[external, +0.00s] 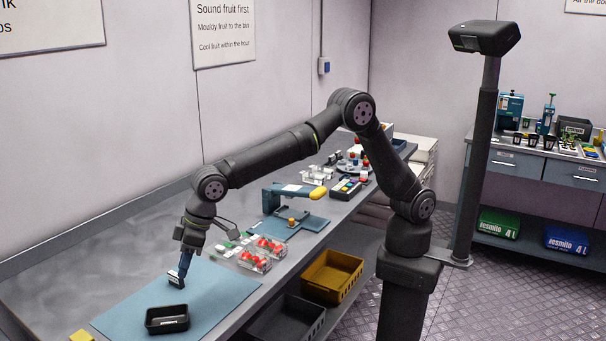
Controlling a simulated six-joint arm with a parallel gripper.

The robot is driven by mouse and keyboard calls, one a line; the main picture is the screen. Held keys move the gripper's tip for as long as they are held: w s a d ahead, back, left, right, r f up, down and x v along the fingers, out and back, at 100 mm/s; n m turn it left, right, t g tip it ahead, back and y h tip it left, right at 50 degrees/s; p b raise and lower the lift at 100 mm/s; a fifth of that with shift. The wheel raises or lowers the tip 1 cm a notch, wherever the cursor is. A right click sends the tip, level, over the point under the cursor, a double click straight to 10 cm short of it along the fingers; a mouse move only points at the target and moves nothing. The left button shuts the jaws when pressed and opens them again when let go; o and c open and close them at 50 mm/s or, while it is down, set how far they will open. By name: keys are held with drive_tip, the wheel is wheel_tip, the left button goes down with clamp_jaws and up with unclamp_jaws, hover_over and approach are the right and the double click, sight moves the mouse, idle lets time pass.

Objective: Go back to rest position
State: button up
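My gripper (179,277) is at the left, pointing down over the blue mat (228,288) on the bench. My arm is stretched out from its base towards the left. A small black tray (167,323) sits on the mat, in front of my gripper and apart from it. The fingers look dark blue with a dark, pale-marked tip. They are too small to tell whether they are open, or whether they hold something.
Clear punnets of red berries (262,252) stand right of the mat. A yellow crate (333,277) and a dark crate (287,320) are below the bench edge. A camera post (480,150) rises beside my base.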

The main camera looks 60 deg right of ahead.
drive_tip(key=x, duration=1.2)
drive_tip(key=shift+s, duration=0.1)
drive_tip(key=shift+a+r, duration=0.1)
drive_tip(key=shift+r, duration=1.2)
